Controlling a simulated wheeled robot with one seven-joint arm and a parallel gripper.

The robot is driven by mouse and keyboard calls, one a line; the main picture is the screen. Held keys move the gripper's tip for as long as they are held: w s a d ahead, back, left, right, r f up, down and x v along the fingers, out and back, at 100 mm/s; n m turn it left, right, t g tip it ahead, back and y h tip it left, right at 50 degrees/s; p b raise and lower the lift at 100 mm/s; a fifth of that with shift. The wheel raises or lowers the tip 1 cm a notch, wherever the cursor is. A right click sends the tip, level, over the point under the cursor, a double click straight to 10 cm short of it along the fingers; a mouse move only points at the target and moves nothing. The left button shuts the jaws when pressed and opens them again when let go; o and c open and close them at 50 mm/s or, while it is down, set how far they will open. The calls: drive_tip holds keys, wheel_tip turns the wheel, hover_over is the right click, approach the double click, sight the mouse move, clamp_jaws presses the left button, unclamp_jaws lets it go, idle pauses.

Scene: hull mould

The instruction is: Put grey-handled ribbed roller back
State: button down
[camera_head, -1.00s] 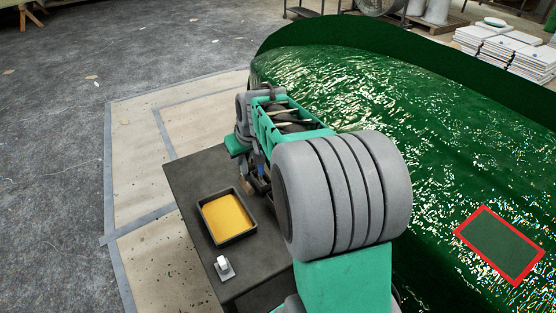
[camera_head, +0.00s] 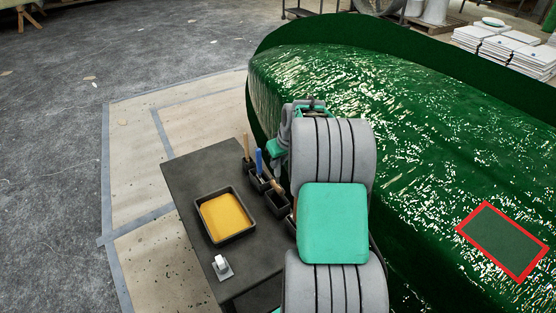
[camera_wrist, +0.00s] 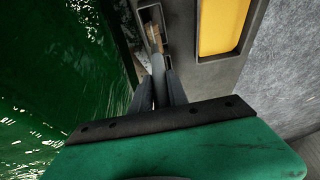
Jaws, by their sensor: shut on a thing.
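In the wrist view my gripper (camera_wrist: 159,84) is shut on a slim grey handle (camera_wrist: 158,88), which I take to be the grey-handled ribbed roller's. Its ribbed head cannot be made out. Beyond the fingertips is a dark holder slot (camera_wrist: 146,14) with a wooden-looking piece in it. In the head view my arm hides the gripper and roller. Dark holders (camera_head: 277,204) stand along the table's right side, with a blue-handled tool (camera_head: 259,162) and a wooden-handled tool (camera_head: 246,147) standing in them.
The dark table (camera_head: 190,172) carries a tray of yellow material (camera_head: 226,217) and a small white object (camera_head: 222,267). The green hull mould (camera_head: 420,130) rises close on the right, with a red-framed patch (camera_head: 503,242). The floor left of the table is clear.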

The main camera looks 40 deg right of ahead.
sight(278, 183)
wheel_tip(278, 183, down, 9)
drive_tip(key=b, duration=0.6)
drive_tip(key=shift+f, duration=0.2)
idle(0.4)
drive_tip(key=shift+f+b, duration=0.4)
drive_tip(key=shift+f, duration=0.2)
drive_tip(key=c, duration=1.2)
unclamp_jaws()
drive_tip(key=shift+r, duration=0.1)
